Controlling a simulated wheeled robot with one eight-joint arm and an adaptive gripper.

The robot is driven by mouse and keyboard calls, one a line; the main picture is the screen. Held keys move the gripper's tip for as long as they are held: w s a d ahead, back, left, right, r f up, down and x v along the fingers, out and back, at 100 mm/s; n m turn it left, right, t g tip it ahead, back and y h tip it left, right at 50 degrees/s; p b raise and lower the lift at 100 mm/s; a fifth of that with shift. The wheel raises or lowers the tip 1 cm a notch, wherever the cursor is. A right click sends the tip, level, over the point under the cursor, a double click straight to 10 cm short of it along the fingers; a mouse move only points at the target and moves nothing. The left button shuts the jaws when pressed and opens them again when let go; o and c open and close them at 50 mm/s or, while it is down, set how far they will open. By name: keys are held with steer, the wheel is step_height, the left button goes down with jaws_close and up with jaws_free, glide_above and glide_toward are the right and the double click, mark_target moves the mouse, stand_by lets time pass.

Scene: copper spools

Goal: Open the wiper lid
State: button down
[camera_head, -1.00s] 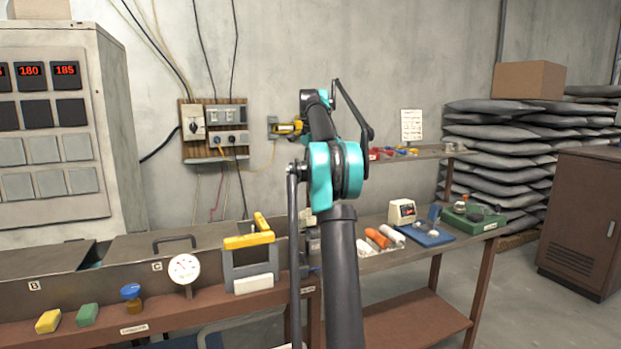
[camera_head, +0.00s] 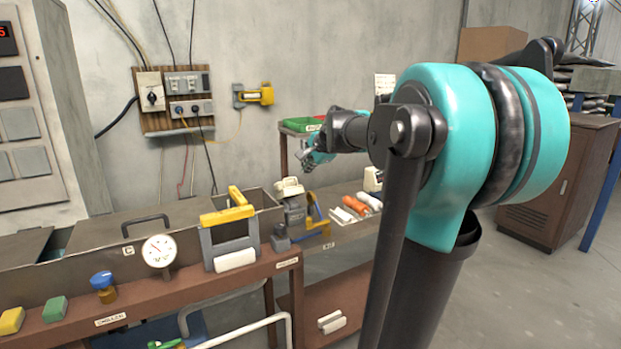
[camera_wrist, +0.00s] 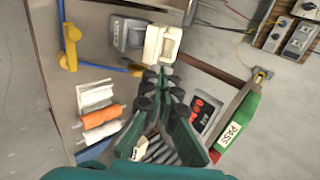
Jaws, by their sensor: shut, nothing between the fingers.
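A grey device (camera_head: 296,215) with a cream block (camera_head: 289,187) on top stands at the near end of the bench; this looks like the wiper and its lid. In the wrist view the cream block (camera_wrist: 162,43) sits beside grey housing (camera_wrist: 128,34), with no clear opening visible. My gripper (camera_head: 308,166) is up and to the right of the block in the head view. In the wrist view its dark green fingers (camera_wrist: 162,72) are together and empty, tips just below the block in the picture. I cannot tell whether they touch it.
A grey frame with a yellow handle (camera_head: 228,215) and a dial gauge (camera_head: 159,251) stand left of the device. Orange and white rolls (camera_wrist: 101,117), a red-faced box (camera_wrist: 205,112) and a green PASS tray (camera_wrist: 237,122) lie near my fingers. A blue and yellow piece (camera_head: 318,228) is beside the device.

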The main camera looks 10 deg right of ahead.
mark_target(290, 179)
steer(key=x, duration=1)
steer(key=shift+s+d+f, duration=0.1)
steer(key=shift+s+f, duration=0.1)
steer(key=shift+s, duration=0.1)
steer(key=shift+w+a+r, duration=0.1)
steer(key=shift+w+a, duration=0.05)
steer(key=shift+w, duration=0.45)
steer(key=shift+w+a, duration=0.2)
steer(key=shift+w, duration=0.35)
steer(key=shift+w+a, duration=0.2)
steer(key=shift+w, duration=0.5)
steer(key=shift+r, duration=0.1)
steer(key=shift+w+a+r, duration=0.1)
steer(key=shift+w+r, duration=0.1)
steer(key=shift+w, duration=0.15)
steer(key=shift+w+r+g, duration=0.1)
steer(key=shift+w+g, duration=0.05)
steer(key=shift+g, duration=0.15)
